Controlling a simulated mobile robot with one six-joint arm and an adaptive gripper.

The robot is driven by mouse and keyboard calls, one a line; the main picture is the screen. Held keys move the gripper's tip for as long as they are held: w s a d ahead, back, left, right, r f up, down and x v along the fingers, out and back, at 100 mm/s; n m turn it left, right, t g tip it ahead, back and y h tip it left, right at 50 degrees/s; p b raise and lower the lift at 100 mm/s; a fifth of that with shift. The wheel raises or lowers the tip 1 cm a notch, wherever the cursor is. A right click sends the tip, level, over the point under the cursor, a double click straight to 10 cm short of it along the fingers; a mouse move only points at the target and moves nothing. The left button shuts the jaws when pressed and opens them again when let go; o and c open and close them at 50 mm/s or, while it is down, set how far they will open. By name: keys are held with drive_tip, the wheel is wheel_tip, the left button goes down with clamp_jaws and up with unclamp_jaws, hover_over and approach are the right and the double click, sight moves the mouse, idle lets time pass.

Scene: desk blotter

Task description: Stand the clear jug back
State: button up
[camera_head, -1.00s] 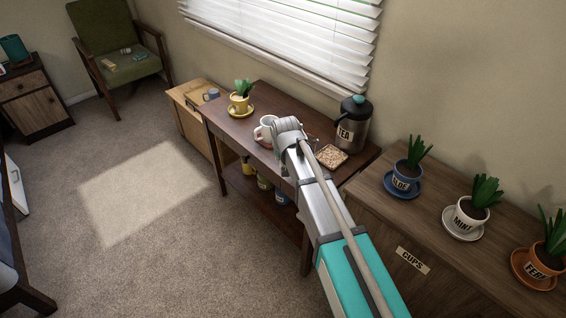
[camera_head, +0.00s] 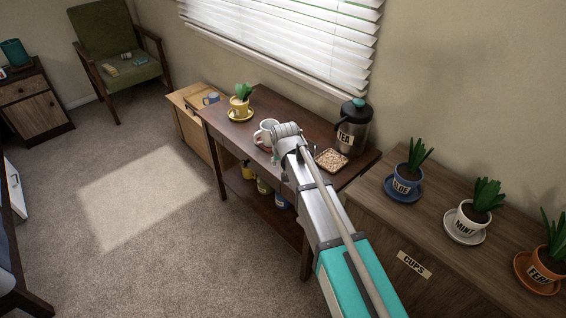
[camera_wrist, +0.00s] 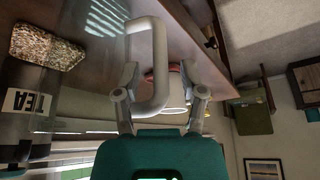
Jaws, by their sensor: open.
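In the wrist view a large pale handle loop (camera_wrist: 158,65) stands close in front of my gripper (camera_wrist: 159,74), between its two open fingers. The body it belongs to is hard to make out; I cannot tell whether this is the clear jug. In the head view my gripper (camera_head: 278,155) is over the dark table, mostly hidden by my arm. A white mug (camera_head: 265,130) is just left of it; a white cup with a red base (camera_wrist: 174,96) shows beyond the handle in the wrist view.
A yellow potted plant (camera_head: 240,103) is at the left. Several potted plants line the cabinet (camera_head: 390,225) on the right.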

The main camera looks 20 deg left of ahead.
drive_tip(key=shift+r, duration=0.15)
drive_tip(key=p+v, duration=1.1)
drive_tip(key=v, duration=0.1)
idle(0.6)
drive_tip(key=shift+w+d, duration=0.1)
idle(0.8)
drive_tip(key=w+d+f+m+g+h, duration=0.1)
drive_tip(key=d+m+g+h, duration=0.15)
drive_tip(key=d, duration=2.25)
drive_tip(key=s+d+m, duration=0.2)
drive_tip(key=s+d, duration=0.2)
drive_tip(key=d, duration=0.6)
drive_tip(key=s+d+m+g, duration=0.1)
drive_tip(key=s+d+m, duration=0.1)
drive_tip(key=d, duration=0.9)
drive_tip(key=shift+s+f, duration=0.35)
drive_tip(key=shift+s, duration=0.55)
drive_tip(key=shift+g, duration=0.25)
